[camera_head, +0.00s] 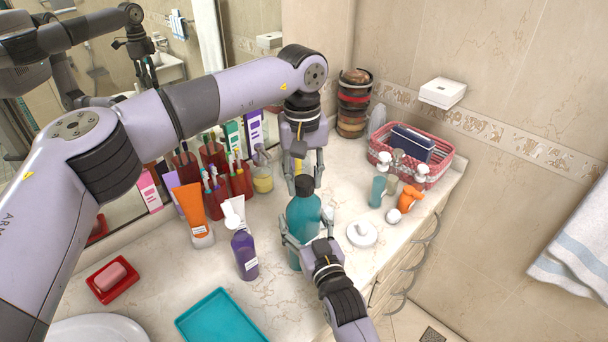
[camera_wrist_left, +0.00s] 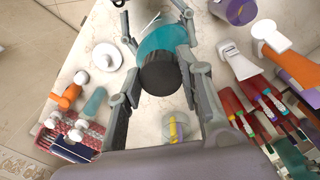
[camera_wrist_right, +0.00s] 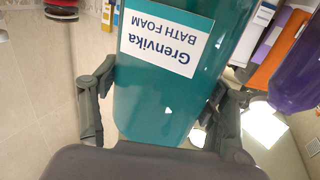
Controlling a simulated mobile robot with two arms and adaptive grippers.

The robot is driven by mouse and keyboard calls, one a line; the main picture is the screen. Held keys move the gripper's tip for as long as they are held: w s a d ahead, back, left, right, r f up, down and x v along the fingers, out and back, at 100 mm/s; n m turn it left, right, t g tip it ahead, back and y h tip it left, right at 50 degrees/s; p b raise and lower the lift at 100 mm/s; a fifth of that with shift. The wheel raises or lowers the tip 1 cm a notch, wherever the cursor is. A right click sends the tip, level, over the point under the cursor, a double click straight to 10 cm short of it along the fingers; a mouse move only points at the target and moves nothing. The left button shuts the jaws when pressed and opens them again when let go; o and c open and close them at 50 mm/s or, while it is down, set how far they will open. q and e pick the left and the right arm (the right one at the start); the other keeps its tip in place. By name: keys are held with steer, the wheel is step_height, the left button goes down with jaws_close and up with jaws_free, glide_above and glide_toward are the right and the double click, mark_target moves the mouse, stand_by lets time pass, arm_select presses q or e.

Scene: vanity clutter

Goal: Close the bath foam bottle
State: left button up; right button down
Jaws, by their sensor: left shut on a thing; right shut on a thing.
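The teal bath foam bottle (camera_head: 302,216) stands upright on the counter, its label readable in the right wrist view (camera_wrist_right: 165,50). My right gripper (camera_head: 306,230) is shut around the bottle's body from the front. The black cap (camera_head: 304,185) is at the top of the bottle, in line with it; it shows large in the left wrist view (camera_wrist_left: 160,73). My left gripper (camera_head: 305,184) points down from above and is shut on the cap, one finger on each side. The neck is hidden by the cap, so I cannot tell whether the cap is seated or threaded.
A teal tray (camera_head: 218,322) lies in front.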

arm_select(q)
steer(key=m, duration=0.4)
steer(key=shift+m, duration=0.4)
steer(key=m, duration=0.4)
steer(key=shift+a+m, duration=0.15)
steer(key=shift+m, duration=0.15)
steer(key=o, duration=0.7)
steer(key=shift+r, duration=0.1)
steer(key=shift+r, duration=2.15)
